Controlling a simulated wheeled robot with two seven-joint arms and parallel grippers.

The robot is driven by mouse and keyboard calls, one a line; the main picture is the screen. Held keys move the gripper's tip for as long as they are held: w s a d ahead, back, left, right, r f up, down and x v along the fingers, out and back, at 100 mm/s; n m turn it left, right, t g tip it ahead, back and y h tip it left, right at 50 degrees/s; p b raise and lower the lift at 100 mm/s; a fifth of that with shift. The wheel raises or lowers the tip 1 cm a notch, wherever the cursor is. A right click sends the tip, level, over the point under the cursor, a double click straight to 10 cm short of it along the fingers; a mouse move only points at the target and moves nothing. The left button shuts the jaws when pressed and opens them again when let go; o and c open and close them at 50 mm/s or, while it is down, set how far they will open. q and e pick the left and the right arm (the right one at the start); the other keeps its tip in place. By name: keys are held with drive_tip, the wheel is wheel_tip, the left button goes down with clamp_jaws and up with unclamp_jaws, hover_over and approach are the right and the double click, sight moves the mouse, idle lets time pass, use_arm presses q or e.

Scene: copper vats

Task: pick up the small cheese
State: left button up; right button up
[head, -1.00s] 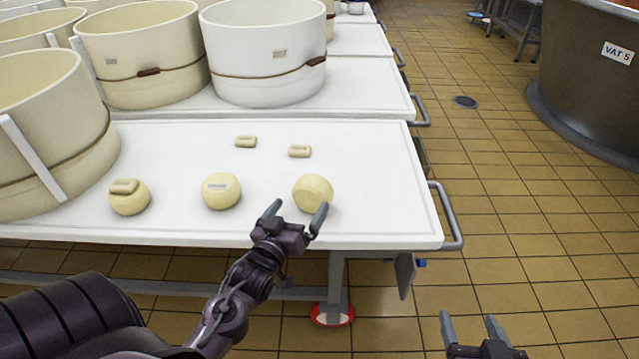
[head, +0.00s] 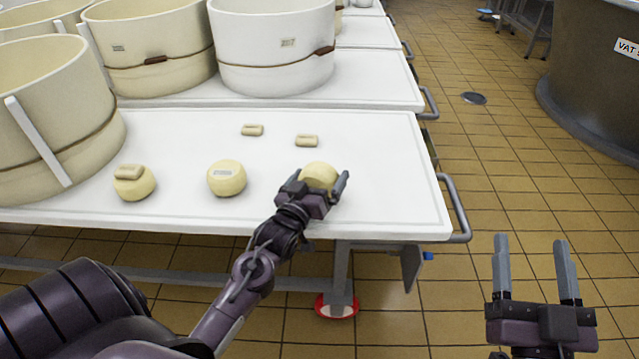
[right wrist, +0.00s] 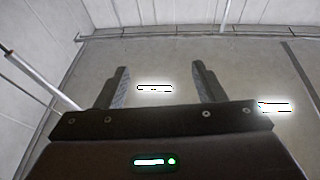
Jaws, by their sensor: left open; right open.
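Three small round pale-yellow cheeses lie in a row near the front of the white table. The right cheese (head: 319,174) is at my left gripper (head: 318,187), whose open fingers reach to either side of it; part of it is hidden behind the gripper. The middle cheese (head: 226,180) has a pale label on top. The left cheese (head: 134,188) has a small tan block (head: 128,172) on it. My right gripper (head: 533,270) is open and empty over the floor, right of the table; it also shows in the right wrist view (right wrist: 160,85).
Two small tan blocks (head: 252,130) (head: 307,140) lie behind the cheeses. Large round moulds (head: 272,50) stand behind and at the left. The white table (head: 390,190) has a metal handle (head: 457,210) at its right end. A dark vat (head: 590,80) stands across the tiled floor.

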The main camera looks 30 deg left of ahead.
sight(319, 165)
use_arm(q)
drive_tip(key=shift+w, duration=0.3)
drive_tip(key=shift+r, duration=0.1)
drive_tip(key=c, duration=1.3)
use_arm(e)
drive_tip(key=shift+s+r, duration=0.1)
drive_tip(key=shift+r, duration=0.35)
use_arm(q)
drive_tip(key=shift+r, duration=0.15)
use_arm(e)
drive_tip(key=shift+f, duration=0.1)
